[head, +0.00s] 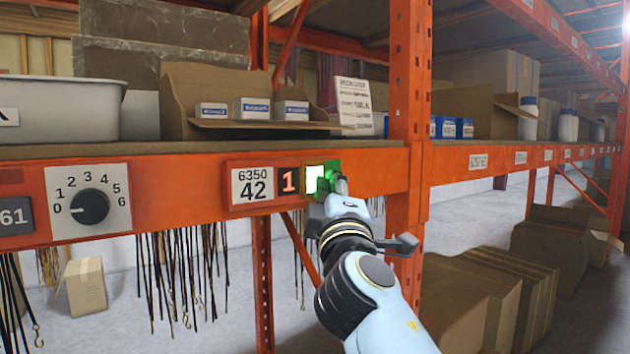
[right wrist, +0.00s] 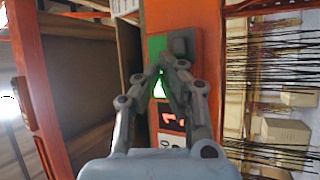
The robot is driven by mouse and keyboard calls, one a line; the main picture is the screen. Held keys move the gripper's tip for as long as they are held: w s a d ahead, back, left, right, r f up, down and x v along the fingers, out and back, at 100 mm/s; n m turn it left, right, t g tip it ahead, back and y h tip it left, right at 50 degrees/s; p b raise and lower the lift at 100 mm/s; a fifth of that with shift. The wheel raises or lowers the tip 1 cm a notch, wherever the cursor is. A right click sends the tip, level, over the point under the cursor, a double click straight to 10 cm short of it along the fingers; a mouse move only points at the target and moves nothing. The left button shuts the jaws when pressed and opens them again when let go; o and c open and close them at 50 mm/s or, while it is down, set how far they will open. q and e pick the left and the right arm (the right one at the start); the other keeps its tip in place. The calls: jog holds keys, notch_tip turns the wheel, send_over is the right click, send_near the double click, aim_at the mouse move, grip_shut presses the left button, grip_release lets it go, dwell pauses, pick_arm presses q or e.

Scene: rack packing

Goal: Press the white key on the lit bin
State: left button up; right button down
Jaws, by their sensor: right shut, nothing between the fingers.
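The white key (head: 315,178) glows on a green-lit panel on the orange shelf beam. Left of it are a red "1" display (head: 289,182) and a label (head: 252,186) reading 6350 42. An open cardboard bin (head: 190,125) with small blue-and-white boxes stands on the shelf above. My right gripper (head: 338,186) is shut and empty, with its tips at the panel by the key's right side. In the right wrist view the shut tips (right wrist: 168,68) partly cover the panel, and part of the white key (right wrist: 158,88) shows beside them. I cannot tell whether they touch it.
A dial (head: 90,207) numbered 0 to 6 is on the beam to the left. An orange upright (head: 408,120) stands right of the panel. Dark cords (head: 180,275) hang below the beam. Brown cartons (head: 480,300) sit low at right.

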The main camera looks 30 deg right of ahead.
jog(key=shift+w, duration=0.35)
dwell(0.3)
jog(key=shift+s, duration=0.8)
jog(key=shift+s, duration=0.1)
jog(key=s, duration=0.4)
jog(key=shift+s+d, duration=0.25)
jog(key=shift+s, duration=0.15)
dwell(0.6)
